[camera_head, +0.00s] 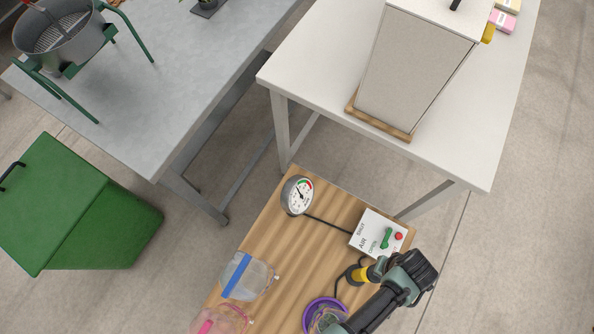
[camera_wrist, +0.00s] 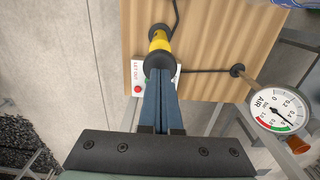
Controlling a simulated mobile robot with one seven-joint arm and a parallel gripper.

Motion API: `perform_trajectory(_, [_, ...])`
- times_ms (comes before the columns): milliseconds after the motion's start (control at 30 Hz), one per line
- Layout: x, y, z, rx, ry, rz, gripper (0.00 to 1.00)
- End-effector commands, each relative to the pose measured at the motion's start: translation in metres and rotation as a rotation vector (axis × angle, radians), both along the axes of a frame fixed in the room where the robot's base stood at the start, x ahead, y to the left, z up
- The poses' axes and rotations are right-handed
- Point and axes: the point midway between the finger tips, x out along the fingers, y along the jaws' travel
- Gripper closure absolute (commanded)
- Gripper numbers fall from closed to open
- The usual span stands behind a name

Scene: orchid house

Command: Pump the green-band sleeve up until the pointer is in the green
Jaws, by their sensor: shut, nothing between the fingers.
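The round air gauge (camera_head: 298,196) stands at the bench's far left and also shows in the wrist view (camera_wrist: 281,111). Its pointer looks just outside the green arc, near its start. My gripper is shut and empty; contact is unclear. I see no green-band sleeve.
A clear blue-band sleeve (camera_head: 240,276), a pink-band one (camera_head: 224,321) and a purple ring (camera_head: 308,313) are on the wooden bench (camera_head: 290,255). A dark hose runs from gauge to box. A white table (camera_head: 320,75) and green bin (camera_head: 75,205) stand beyond.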

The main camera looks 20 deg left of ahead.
Motion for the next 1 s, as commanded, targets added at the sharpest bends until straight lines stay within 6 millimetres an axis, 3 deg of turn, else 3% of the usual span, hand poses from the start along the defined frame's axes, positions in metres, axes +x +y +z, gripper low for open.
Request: perform_trajectory(1000, [0.0,0.0,-0.065,0.0,0.001,0.001,1.0])
